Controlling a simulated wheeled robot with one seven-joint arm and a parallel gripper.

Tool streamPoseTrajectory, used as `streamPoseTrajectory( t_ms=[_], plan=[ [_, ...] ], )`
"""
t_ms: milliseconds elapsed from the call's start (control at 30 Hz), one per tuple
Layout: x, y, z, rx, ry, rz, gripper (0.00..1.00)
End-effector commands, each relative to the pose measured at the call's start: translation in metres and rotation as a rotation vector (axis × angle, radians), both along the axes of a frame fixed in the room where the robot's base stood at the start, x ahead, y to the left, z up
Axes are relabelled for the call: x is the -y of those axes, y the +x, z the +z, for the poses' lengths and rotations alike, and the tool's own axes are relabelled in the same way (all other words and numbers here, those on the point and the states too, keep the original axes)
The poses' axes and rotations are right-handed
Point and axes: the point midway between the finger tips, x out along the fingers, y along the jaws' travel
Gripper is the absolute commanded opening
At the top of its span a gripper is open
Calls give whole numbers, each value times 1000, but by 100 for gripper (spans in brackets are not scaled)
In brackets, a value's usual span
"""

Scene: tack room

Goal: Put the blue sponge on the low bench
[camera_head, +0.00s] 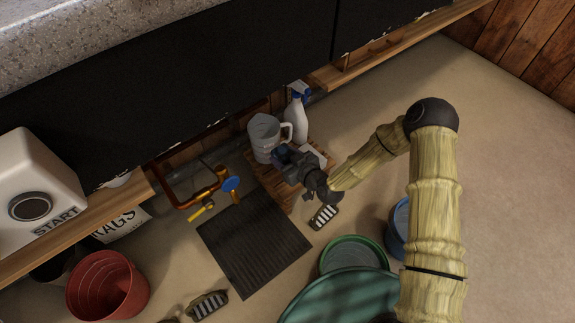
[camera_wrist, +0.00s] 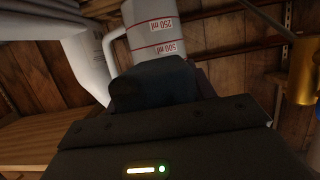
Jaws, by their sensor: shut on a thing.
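My gripper (camera_head: 288,162) is shut on the blue sponge (camera_head: 279,151) and holds it over the low bench (camera_head: 276,183), close in front of the grey measuring jug. In the wrist view the sponge (camera_wrist: 150,88) is a dark blue block in front of the jug (camera_wrist: 155,35). The low bench is a small slatted wooden stand on the floor against the dark cabinet; my gripper hides part of its top. I cannot tell whether the sponge touches the bench.
The jug (camera_head: 263,138), a white spray bottle (camera_head: 297,120) and a pale item (camera_head: 314,154) crowd the bench. A striped brush (camera_head: 323,216), black mat (camera_head: 255,243), green tub (camera_head: 353,254) and blue bucket (camera_head: 399,225) lie nearby. Floor at the right is clear.

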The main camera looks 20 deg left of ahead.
Motion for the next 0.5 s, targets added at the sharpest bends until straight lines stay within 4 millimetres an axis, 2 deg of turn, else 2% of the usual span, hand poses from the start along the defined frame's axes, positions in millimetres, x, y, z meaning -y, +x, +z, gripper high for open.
streamPoseTrajectory(
  t_ms=[33, 200, 300, 500],
  plan=[
    [0, 0, -16, -3, -1, -1, 42],
    [0, 0, -46, -1, -1, -1, 42],
    [0, 0, -52, 0, 1, 0, 42],
    [0, 0, -50, 0, 0, 0, 42]
  ],
)
